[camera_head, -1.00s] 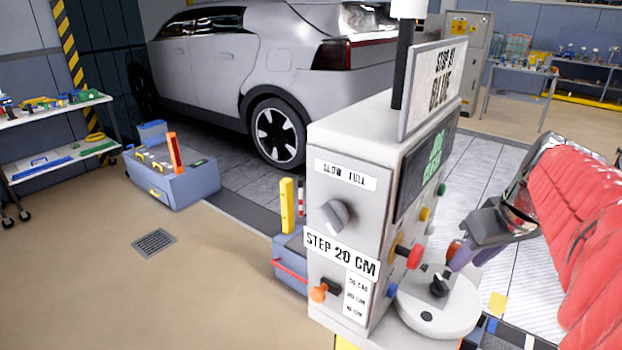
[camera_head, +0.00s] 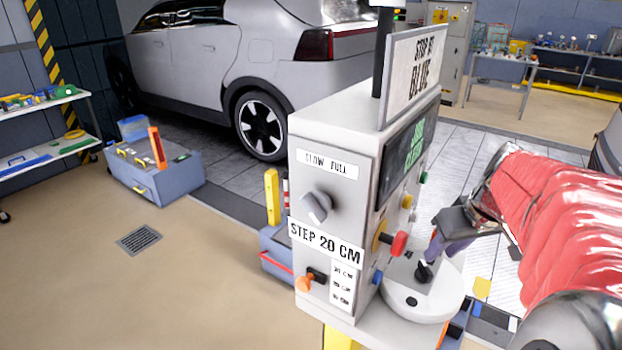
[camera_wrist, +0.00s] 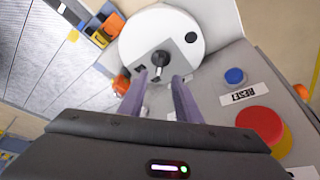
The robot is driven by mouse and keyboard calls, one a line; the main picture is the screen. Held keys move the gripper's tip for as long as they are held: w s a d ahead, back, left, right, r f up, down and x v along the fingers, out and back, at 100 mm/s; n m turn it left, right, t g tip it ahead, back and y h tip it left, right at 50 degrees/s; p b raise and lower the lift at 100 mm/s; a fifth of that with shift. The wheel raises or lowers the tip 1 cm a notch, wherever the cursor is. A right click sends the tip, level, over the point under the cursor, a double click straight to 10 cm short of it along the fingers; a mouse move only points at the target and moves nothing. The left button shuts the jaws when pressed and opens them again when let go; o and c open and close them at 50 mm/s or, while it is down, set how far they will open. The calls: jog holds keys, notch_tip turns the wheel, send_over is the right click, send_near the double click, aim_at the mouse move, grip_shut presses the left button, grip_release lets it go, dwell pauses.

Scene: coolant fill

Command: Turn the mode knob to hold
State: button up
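A black knob (camera_head: 424,270) stands on a round white plate (camera_head: 407,303) at the foot of the grey console. No mode or hold label is readable beside it. In the wrist view the knob (camera_wrist: 161,60) has a light pointer aimed roughly toward me. My gripper (camera_head: 434,250) reaches in from the right, its purple fingers just above the knob. In the wrist view the gripper (camera_wrist: 157,80) is open, with the fingers apart and the knob centred just past their tips. I cannot tell whether they touch it.
The console (camera_head: 335,165) carries a grey knob (camera_head: 317,206) under "SLOW FULL", an orange-tipped lever (camera_head: 305,284) and a red button (camera_head: 399,243). In the wrist view a blue button (camera_wrist: 234,76) by "RESET" and a red button (camera_wrist: 260,124) lie right of the fingers. A car (camera_head: 215,55) stands behind.

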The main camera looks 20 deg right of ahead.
aim_at(426, 267)
jog(key=x, duration=0.8)
jog(key=shift+f, duration=0.1)
grip_shut()
dwell(0.5)
